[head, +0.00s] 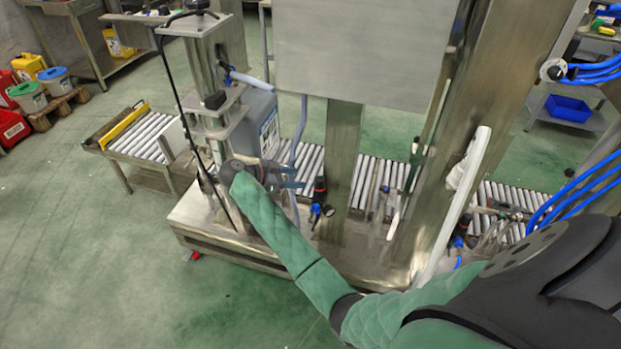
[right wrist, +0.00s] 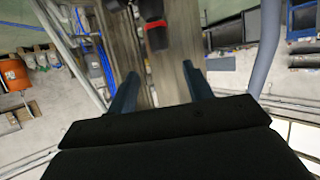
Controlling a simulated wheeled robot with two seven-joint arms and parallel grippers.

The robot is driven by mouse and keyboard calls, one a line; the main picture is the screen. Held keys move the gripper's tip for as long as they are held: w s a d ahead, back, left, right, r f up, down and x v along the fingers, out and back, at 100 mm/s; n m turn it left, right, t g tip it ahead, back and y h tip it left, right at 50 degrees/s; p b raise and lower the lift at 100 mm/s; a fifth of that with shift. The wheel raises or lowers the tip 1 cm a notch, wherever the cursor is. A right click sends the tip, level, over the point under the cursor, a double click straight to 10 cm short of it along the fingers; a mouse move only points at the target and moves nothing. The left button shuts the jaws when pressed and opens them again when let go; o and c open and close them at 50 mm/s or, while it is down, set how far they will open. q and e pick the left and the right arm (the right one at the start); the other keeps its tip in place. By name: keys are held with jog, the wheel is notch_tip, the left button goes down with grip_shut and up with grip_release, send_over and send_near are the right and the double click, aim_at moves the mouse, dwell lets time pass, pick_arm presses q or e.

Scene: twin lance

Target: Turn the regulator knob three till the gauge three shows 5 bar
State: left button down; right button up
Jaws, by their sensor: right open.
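My right gripper (head: 285,180) is at the machine's front, to the left of a black regulator knob with a red ring (head: 319,187). A small round gauge (head: 328,210) sits below that knob; its reading is too small to tell. In the right wrist view, my right gripper (right wrist: 158,88) has its two fingers wide apart with nothing between them. A black knob with a red band (right wrist: 156,36) shows beyond the fingertips, apart from them. No number is legible, so I cannot tell which regulator is three. My left gripper is not in view.
A steel post (head: 343,150) stands right of the knob, and a grey hose (head: 299,135) hangs near the gripper. A grey canister (head: 258,125) stands behind on the roller conveyor (head: 310,165). Another dark regulator (head: 461,230) is farther right. Green floor (head: 90,250) is clear at left.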

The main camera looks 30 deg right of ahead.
aim_at(317, 179)
jog(key=p+x, duration=0.1)
jog(key=x, duration=0.5)
jog(key=shift+d+f, duration=0.2)
jog(key=shift+d, duration=0.1)
jog(key=shift+s+d+f+p, duration=0.1)
jog(key=shift+d+f+p, duration=0.2)
jog(key=shift+d, duration=0.1)
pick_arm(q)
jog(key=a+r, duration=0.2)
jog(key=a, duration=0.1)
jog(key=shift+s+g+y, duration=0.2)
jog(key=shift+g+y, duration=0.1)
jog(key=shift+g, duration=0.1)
